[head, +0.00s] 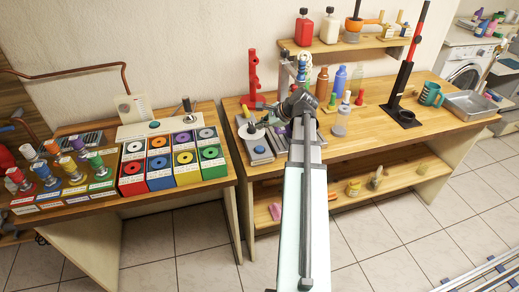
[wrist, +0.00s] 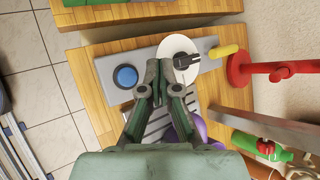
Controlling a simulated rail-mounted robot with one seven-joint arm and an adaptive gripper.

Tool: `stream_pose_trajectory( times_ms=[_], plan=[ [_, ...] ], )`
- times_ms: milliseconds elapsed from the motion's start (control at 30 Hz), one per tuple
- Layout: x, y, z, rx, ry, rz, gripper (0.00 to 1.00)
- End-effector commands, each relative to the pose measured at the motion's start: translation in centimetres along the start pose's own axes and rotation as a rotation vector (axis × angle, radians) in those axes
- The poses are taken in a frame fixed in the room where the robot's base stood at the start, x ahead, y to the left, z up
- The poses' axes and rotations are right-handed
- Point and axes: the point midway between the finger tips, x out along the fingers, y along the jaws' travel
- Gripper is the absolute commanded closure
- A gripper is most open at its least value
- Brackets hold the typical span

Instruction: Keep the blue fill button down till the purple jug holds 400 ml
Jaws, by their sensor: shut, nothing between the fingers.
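The blue fill button (wrist: 125,76) is a round cap on a grey base plate (wrist: 107,67). It also shows small in the head view (head: 259,149). My gripper (wrist: 165,70) is shut and empty, with its fingertips over the plate, to the right of the button in the wrist view and apart from it. A white disc (wrist: 174,45) with a dark spout and yellow handle lies just beyond the fingertips. The purple jug (wrist: 183,128) is mostly hidden behind my gripper in the wrist view. Its level and any readout cannot be read.
A red stand (head: 254,80) rises behind the dispenser. Bottles (head: 340,80) stand to the right on the bench, with a black-and-red press (head: 404,85) and a metal tray (head: 468,104) farther right. A separate left table holds coloured boxes (head: 160,172).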

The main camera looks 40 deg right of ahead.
Motion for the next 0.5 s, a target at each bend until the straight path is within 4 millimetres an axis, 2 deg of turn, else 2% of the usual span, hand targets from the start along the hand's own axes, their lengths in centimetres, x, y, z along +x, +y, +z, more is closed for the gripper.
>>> stream_pose_trajectory(
  times_ms=[500],
  plan=[
    [4.3, 3.1, -3.1, 0.0, 0.0, -0.001, 1.0]
  ],
)
